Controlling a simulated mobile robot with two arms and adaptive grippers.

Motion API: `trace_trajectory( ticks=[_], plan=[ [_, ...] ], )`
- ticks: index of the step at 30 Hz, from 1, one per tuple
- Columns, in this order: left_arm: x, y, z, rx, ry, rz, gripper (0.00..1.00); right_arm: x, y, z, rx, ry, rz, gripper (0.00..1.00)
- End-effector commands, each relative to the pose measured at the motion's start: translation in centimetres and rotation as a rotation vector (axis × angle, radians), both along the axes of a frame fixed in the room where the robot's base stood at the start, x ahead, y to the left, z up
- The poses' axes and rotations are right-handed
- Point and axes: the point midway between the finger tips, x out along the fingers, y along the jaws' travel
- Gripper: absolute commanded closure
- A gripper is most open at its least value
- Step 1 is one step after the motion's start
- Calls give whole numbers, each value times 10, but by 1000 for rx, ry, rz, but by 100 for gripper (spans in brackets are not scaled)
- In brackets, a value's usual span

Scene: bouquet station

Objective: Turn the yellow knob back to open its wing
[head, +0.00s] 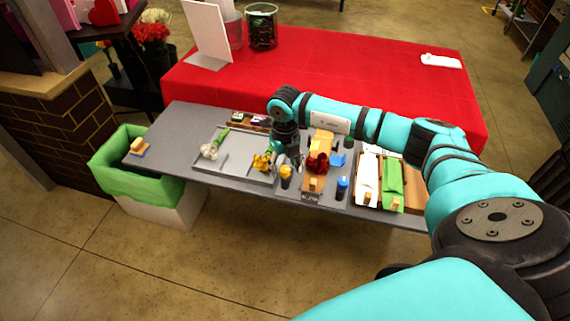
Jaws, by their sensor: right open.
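A small knob with a yellow top (286,171) stands on the grey table, just left of the wooden fixture (312,184). A yellow-orange panel (322,141) shows at the back of this fixture; I cannot tell whether it is the knob's wing. My right gripper (283,158) points down just behind the yellow knob, close to a yellow flower (262,162). It is open; at this size I cannot tell whether it touches the knob. A red flower (317,162) lies on the fixture. My left gripper is out of view.
A blue-topped knob (342,184) and a blue piece (338,160) are right of the fixture. A grey tray (235,172) holds a white flower (210,151). White (367,175) and green (391,182) wraps lie at right. My right arm crosses above the table's back.

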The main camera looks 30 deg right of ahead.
Motion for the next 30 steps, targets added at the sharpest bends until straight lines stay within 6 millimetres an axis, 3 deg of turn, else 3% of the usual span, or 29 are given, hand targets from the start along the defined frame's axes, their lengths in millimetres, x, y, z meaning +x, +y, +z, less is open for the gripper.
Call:
trace_trajectory(
  ticks=[9, 21, 30],
  plan=[
    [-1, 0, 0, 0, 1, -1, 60, 0, 0, -3, 0, 0, 1, 47],
    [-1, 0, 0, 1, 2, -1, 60, 0, 0, -3, 0, 0, 0, 99],
    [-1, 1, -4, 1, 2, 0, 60, 0, 0, -4, -1, -1, 29, 100]
  ],
)
